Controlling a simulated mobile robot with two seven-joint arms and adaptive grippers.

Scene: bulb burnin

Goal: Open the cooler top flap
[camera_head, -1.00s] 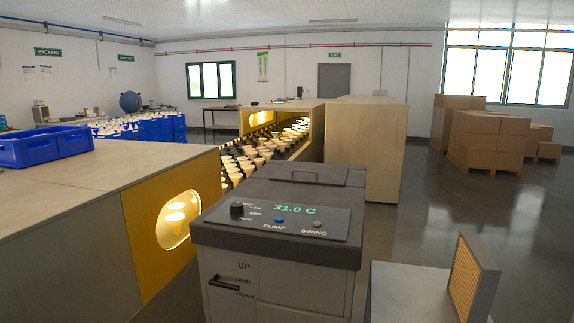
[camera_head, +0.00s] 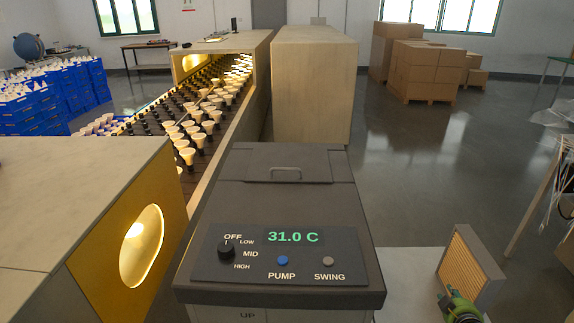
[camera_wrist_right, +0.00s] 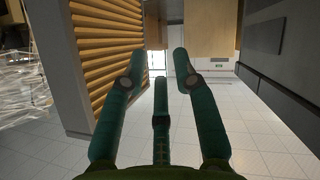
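The cooler (camera_head: 205,265) is a dark grey box in front of me. Its front panel shows 31.0 C, a knob and PUMP and SWING buttons. The top flap (camera_head: 262,160) lies flat and closed at the back of the lid, with a small bar handle (camera_head: 286,171) on it. My right gripper (camera_head: 458,306) shows partly at the bottom right, beside the slatted panel and well apart from the flap. In the right wrist view its green fingers (camera_wrist_right: 160,62) are spread with nothing between them. My left gripper is not in view.
An orange slatted panel in a grey frame (camera_head: 470,262) stands right of the cooler; it is close in the right wrist view (camera_wrist_right: 95,55). A conveyor with bulbs (camera_head: 190,115) and a tall wooden box (camera_head: 312,85) lie behind. A bench-like housing (camera_head: 70,200) stands left. Open floor lies right.

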